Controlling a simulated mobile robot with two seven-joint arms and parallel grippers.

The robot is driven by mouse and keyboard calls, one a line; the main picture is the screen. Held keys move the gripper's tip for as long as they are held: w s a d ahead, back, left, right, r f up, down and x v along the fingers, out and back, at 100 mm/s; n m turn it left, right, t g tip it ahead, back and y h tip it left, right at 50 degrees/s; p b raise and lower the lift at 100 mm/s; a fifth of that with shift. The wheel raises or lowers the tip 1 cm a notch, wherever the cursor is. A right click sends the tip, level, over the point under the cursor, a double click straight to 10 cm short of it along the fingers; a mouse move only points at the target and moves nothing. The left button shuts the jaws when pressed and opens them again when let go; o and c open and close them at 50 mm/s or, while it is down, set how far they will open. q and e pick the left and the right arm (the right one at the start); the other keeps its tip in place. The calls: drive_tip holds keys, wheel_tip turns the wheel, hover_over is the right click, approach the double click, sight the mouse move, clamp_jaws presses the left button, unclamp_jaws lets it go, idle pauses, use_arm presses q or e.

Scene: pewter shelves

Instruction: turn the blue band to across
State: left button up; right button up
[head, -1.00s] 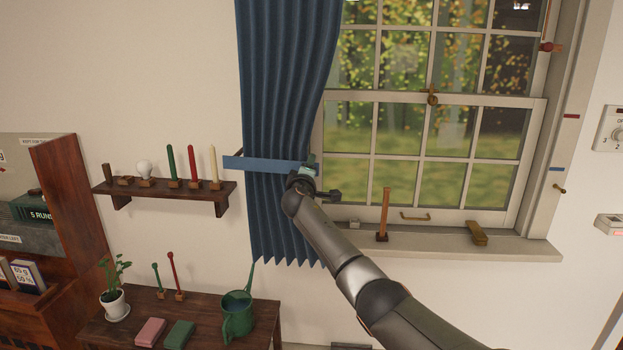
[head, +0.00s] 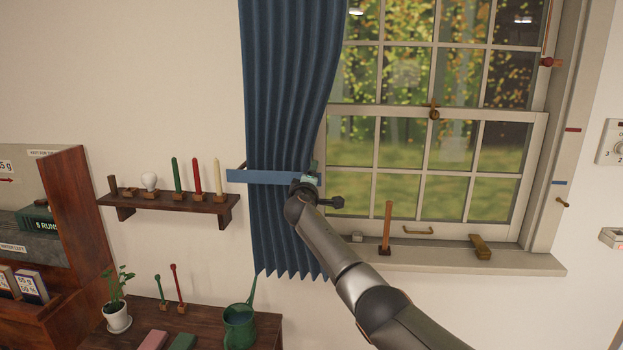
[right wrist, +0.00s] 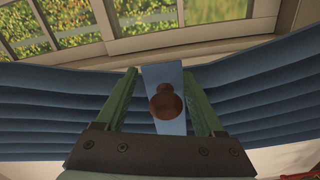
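The blue band (head: 262,177) lies nearly level across the front of the dark blue curtain (head: 288,110). Its left end sticks out past the curtain's left edge, and its right end is at my right gripper. My right gripper (head: 310,181) is at that end, its fingers partly hidden by my wrist. In the right wrist view the gripper's green fingers (right wrist: 160,75) stand apart, one on each side of the band (right wrist: 165,128). A round brown knob (right wrist: 166,104) on the band sits between them, with visible gaps to both fingers. My left gripper is not in view.
A wall shelf (head: 172,206) with candles and a bulb is left of the curtain. A window sill (head: 450,259) with an upright orange stick (head: 387,226) is to the right. Below is a table with a green watering can (head: 239,325) and a potted plant (head: 118,315).

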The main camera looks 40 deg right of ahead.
drive_tip(key=shift+a, duration=0.2)
drive_tip(key=shift+s+a, duration=0.3)
drive_tip(key=shift+a, duration=0.05)
drive_tip(key=v, duration=1.1)
drive_tip(key=shift+s+b, duration=0.25)
drive_tip(key=shift+b, duration=0.15)
drive_tip(key=s+a+f+n+y, duration=0.1)
drive_tip(key=s+a+f+y, duration=0.15)
drive_tip(key=a+f, duration=0.55)
drive_tip(key=s+a+f+n+y, duration=0.15)
drive_tip(key=a+f+y, duration=0.25)
drive_tip(key=f, duration=0.8)
drive_tip(key=s+a+f+y, duration=0.35)
drive_tip(key=a+f, duration=0.25)
drive_tip(key=f, duration=0.5)
drive_tip(key=s+a+f+m+y, duration=0.2)
drive_tip(key=s+a+f, duration=0.2)
drive_tip(key=s, duration=0.4)
drive_tip(key=s+a+f+m+g+y, duration=0.1)
drive_tip(key=s+a+f+y, duration=0.1)
drive_tip(key=s+a+f, duration=0.2)
drive_tip(key=s+a+f+m+g+y, duration=0.1)
drive_tip(key=s+a+f, duration=0.4)
drive_tip(key=s, duration=0.8)
drive_tip(key=a+m+y, duration=0.1)
drive_tip(key=a, duration=0.2)
drive_tip(key=shift+m, duration=0.35)
